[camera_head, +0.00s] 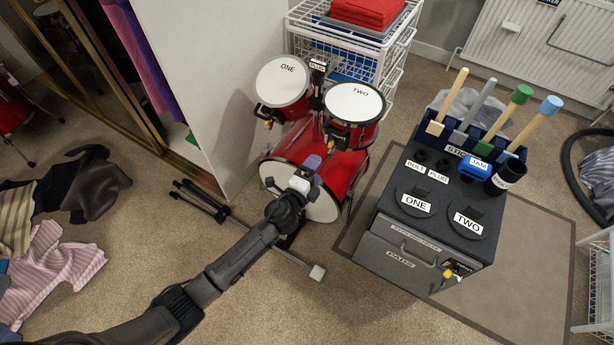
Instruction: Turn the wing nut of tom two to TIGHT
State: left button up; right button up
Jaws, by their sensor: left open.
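Tom two (355,104) is a red drum with a white head marked TWO, mounted above the red bass drum (345,172). On its near side is a black bracket (338,131) with a small yellow part, which looks like its wing nut (341,144). The nut's exact angle and any TIGHT marking are too small to read. My left gripper (322,155) is open in front of the bass drum, just below and left of that nut and apparently apart from it. My right gripper is not in view.
Tom one (282,80) stands left of tom two, with its own yellow nut (268,124). A dark cabinet (410,262) with pads and a stick holder stands to the right. A white wire rack (384,58) stands behind.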

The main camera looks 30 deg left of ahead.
pick_arm(q)
jog(key=s, duration=0.3)
jog(key=shift+s+a+p, duration=0.1)
jog(key=shift+s+p, duration=0.2)
jog(key=shift+s, duration=0.1)
jog(key=shift+a, duration=0.1)
jog(key=s+a+r+n+g+y, duration=0.2)
jog(key=s+a+n+g+y, duration=0.4)
jog(key=n, duration=0.8)
jog(key=s+d+r+n+g+h+p, duration=0.1)
jog(key=s+d+r+g+h+p, duration=0.2)
jog(key=s+p, duration=0.5)
jog(key=s+d+r+n+g+p, duration=0.1)
jog(key=s+r+g+p, duration=0.3)
jog(key=s, duration=0.8)
jog(key=s+d+r+g+h+p, duration=0.2)
jog(key=s+r+p, duration=0.4)
jog(key=s, duration=0.4)
notch_tip(320, 180, up, 36)
jog(key=p, duration=3.7)
jog(key=shift+w+a+t, duration=0.15)
jog(key=shift+w+t, duration=0.15)
jog(key=shift+w, duration=0.15)
